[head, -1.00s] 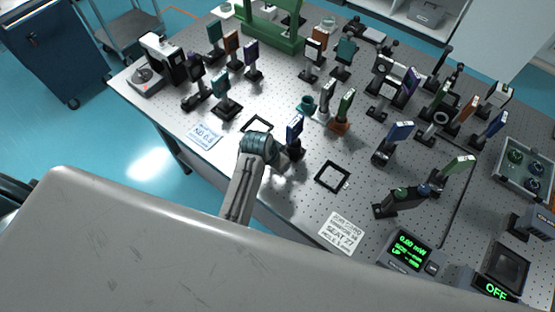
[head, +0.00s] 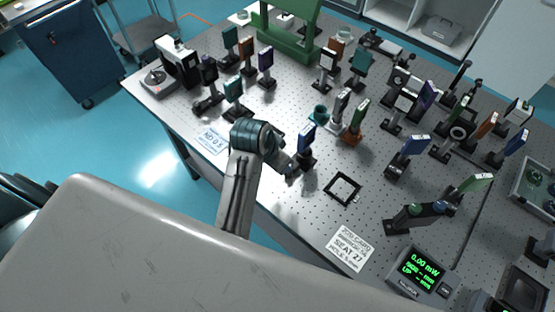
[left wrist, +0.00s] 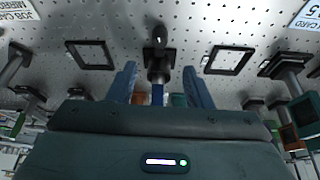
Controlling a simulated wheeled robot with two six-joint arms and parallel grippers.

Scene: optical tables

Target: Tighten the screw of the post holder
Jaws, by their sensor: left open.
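A post holder (head: 303,161) with a black base carries an upright blue plate (head: 307,137) near the front edge of the table. In the left wrist view the black post holder (left wrist: 159,68) lies between my fingertips, with a dark rounded knob-like part (left wrist: 159,37) beyond it. I cannot tell for sure that this is the screw. My left gripper (head: 289,164) is just left of the post holder in the head view. In the left wrist view its two blue fingers (left wrist: 160,72) are open, one on each side, with gaps to the holder. My right gripper is not in view.
A black square frame (head: 343,189) lies flat to the right, and another (left wrist: 90,55) shows in the left wrist view. Several plate-bearing posts crowd the table behind.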

